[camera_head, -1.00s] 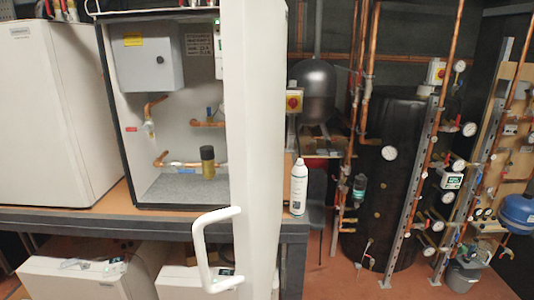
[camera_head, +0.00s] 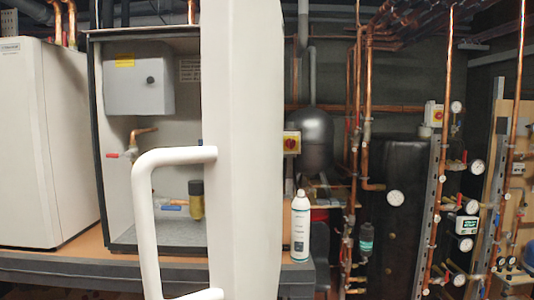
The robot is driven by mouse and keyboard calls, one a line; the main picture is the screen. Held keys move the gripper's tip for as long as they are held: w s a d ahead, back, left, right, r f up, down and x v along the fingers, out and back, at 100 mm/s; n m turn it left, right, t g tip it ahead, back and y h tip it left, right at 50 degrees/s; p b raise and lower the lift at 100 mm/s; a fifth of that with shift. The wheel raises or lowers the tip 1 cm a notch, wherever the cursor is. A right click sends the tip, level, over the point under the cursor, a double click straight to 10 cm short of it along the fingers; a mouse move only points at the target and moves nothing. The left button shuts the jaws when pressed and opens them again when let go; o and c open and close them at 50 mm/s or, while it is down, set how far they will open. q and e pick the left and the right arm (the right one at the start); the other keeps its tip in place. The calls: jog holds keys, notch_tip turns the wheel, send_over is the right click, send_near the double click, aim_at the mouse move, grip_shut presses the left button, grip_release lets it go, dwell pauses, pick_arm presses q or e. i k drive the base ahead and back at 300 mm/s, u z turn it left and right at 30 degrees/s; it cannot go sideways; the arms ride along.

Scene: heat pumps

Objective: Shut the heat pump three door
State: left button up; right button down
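The heat pump door (camera_head: 243,150) is a tall white panel that stands open, seen nearly edge-on in the middle of the head view. A white bar handle (camera_head: 145,220) sticks out from its left side. Behind it is the open cabinet (camera_head: 97,130), with a grey box (camera_head: 139,85), copper pipes and a dark cylinder (camera_head: 196,200) inside. The door hides the cabinet's right part. Neither of my grippers is in view.
A white closed cabinet (camera_head: 45,150) stands at the left on the same bench (camera_head: 60,262). Copper pipes with gauges (camera_head: 396,198) and a black tank (camera_head: 385,240) fill the right.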

aim_at(243, 76)
jog(key=z, duration=1.1)
jog(key=k, duration=0.85)
jog(key=u, duration=0.95)
jog(key=i, duration=0.5)
jog(key=u, duration=0.1)
